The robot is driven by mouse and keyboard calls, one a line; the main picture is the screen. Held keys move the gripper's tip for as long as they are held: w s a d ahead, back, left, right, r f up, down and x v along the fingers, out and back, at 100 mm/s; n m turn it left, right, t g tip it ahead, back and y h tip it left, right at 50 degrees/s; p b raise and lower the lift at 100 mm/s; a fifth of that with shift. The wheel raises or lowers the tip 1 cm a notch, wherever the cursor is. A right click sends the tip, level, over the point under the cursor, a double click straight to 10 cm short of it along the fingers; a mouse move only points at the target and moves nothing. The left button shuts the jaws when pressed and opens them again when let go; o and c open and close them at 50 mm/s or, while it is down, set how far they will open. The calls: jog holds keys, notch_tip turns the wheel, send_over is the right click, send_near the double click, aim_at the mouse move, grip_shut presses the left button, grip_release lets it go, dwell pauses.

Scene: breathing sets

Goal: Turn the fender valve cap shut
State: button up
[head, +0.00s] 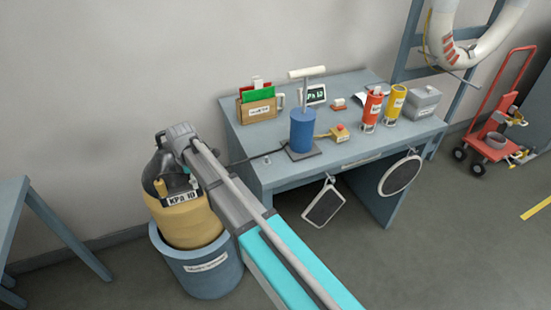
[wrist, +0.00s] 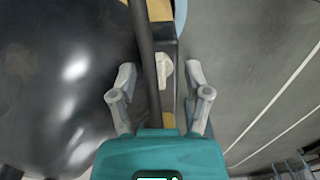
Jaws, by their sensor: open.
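The fender (head: 155,170) is a glossy black body above a tan-yellow lower part, standing in a blue bin (head: 215,280) at the left in the head view. A "KPa 10" label (head: 182,197) is on its front. In the wrist view the fender's black bulge (wrist: 65,75) fills the left side. A small pale cap (wrist: 165,70), which looks like the valve cap, sits on a dark strip with yellow bands. My gripper (wrist: 160,78) is open, with one finger on each side of the cap and a dark hose-like bar. Contact cannot be told. In the head view my gripper (head: 178,140) is over the fender, its fingertips hidden.
A blue-grey table (head: 400,140) at the right holds a blue pump (head: 303,130), a red cylinder (head: 371,108), a yellow cylinder (head: 394,103) and a grey box (head: 423,101). Another table edge (head: 15,200) is at the far left. A red hand truck (head: 495,130) stands far right.

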jog(key=shift+r+p, duration=7.05)
jog(key=s+d+m, duration=0.3)
jog(key=d+m, duration=0.4)
jog(key=d, duration=0.6)
jog(key=s+d+f+m+b, duration=0.1)
jog(key=s+d+m, duration=0.2)
jog(key=d, duration=1.1)
jog(key=shift+m, duration=1.9)
jog(key=shift+s+f, duration=0.1)
jog(key=s+d+m, duration=0.7)
jog(key=d, duration=0.4)
jog(key=shift+s+d+m, duration=0.2)
jog(key=shift+s+m, duration=0.1)
